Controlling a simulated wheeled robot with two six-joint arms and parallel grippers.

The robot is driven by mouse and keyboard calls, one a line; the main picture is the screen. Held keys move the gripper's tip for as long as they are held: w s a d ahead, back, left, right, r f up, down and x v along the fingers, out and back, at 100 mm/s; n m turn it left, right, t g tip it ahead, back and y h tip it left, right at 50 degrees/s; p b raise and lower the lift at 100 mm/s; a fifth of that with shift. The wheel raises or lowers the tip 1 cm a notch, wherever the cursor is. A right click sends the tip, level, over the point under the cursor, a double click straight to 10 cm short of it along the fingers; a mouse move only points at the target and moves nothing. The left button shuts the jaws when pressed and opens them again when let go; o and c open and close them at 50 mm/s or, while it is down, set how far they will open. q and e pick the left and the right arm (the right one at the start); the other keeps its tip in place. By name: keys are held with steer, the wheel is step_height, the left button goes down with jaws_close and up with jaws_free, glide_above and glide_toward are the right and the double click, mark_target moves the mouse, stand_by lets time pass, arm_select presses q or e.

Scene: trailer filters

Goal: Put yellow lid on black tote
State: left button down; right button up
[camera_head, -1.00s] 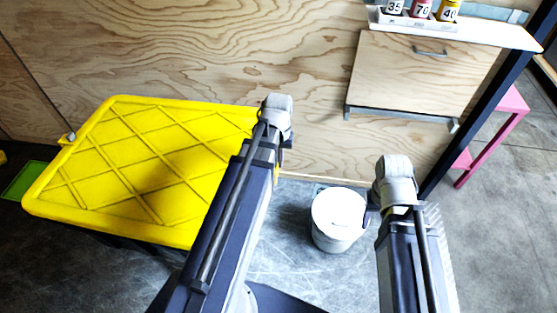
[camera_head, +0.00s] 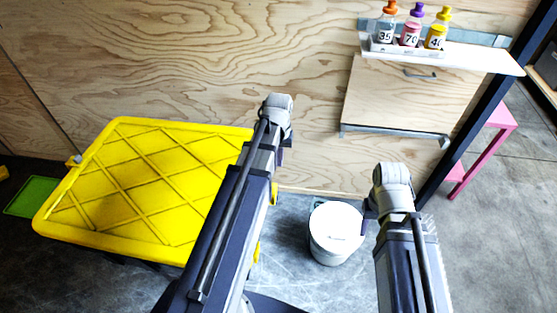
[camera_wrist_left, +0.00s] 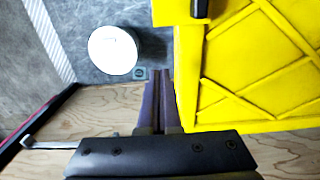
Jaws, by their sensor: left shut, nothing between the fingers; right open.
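The yellow lid (camera_head: 150,185), a large rectangle with diagonal ribs, lies roughly flat at the left of the head view. A dark shape, apparently the black tote, barely shows under its front edge; most of it is hidden, so I cannot tell how the lid is seated. In the left wrist view the lid (camera_wrist_left: 255,75) fills the right side. There my left gripper (camera_wrist_left: 160,72) is shut and empty, just left of the lid's edge. In the head view, my left arm hides that gripper and covers the lid's right edge. My right gripper is hidden by its arm.
A white bucket (camera_head: 336,233) stands on the floor between my arms. A plywood wall (camera_head: 200,60) runs behind the lid. A shelf (camera_head: 470,55) with numbered bottles is at upper right, near a dark post (camera_head: 480,110) and pink stand (camera_head: 480,150). A green panel (camera_head: 32,196) lies far left.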

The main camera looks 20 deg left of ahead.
arm_select(q)
steer(key=s+d+r+m, duration=0.1)
steer(key=s+d+m, duration=0.1)
steer(key=s+d, duration=0.2)
steer(key=s+d+r+m+p, duration=0.1)
steer(key=s+d+m, duration=0.1)
steer(key=d, duration=0.8)
steer(key=s+d+r+m+y+p, duration=0.1)
steer(key=s+d+m, duration=0.2)
steer(key=s+d, duration=0.2)
steer(key=d, duration=0.2)
steer(key=shift+s+d+r, duration=0.25)
steer(key=shift+s+d, duration=0.1)
arm_select(e)
step_height(320, 180, up, 3)
steer(key=shift+s+r, duration=0.1)
steer(key=shift+r, duration=0.05)
